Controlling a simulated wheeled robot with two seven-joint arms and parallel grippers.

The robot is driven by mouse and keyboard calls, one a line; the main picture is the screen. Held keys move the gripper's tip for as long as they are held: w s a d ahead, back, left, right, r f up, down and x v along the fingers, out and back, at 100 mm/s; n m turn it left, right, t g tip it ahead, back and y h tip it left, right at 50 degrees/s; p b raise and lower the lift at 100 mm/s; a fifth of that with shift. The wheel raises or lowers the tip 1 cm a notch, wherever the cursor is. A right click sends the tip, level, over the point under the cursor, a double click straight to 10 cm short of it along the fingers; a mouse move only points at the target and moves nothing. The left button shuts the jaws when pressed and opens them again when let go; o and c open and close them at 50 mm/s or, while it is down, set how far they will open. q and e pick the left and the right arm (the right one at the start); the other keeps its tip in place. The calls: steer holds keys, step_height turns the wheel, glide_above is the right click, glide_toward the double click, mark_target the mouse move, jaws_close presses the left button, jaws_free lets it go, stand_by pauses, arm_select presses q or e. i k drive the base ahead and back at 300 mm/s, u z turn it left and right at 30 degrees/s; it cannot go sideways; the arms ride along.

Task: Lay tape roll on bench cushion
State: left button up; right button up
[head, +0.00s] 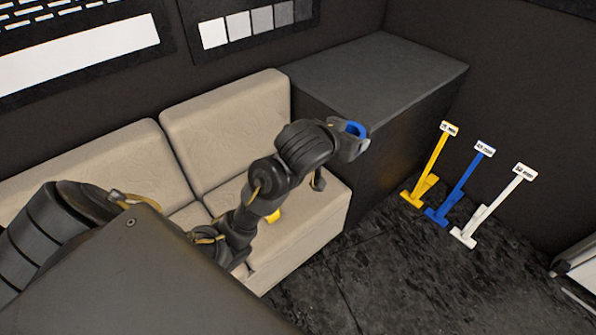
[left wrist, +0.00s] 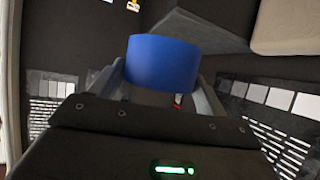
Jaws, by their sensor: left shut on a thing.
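The blue tape roll (head: 355,127) is held at the end of my left arm. In the left wrist view the tape roll (left wrist: 162,63) sits between the two fingers of my left gripper (left wrist: 160,85), which is shut on it. In the head view my left gripper (head: 351,140) appears against the dark cabinet's front, right of and above the bench cushion (head: 312,222). The cushion is beige, and my left arm hides part of it. My right gripper is not in view.
A small yellow item (head: 273,216) shows on the seat, partly hidden by my arm. A dark cabinet (head: 385,72) stands beside the bench. Yellow (head: 428,165), blue (head: 462,187) and white (head: 490,208) long-handled tools lean at the right wall. The seat's right part is bare.

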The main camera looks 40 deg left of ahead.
mark_target(307, 191)
steer(key=u, duration=0.35)
steer(key=i, duration=0.9)
steer(key=u, duration=0.5)
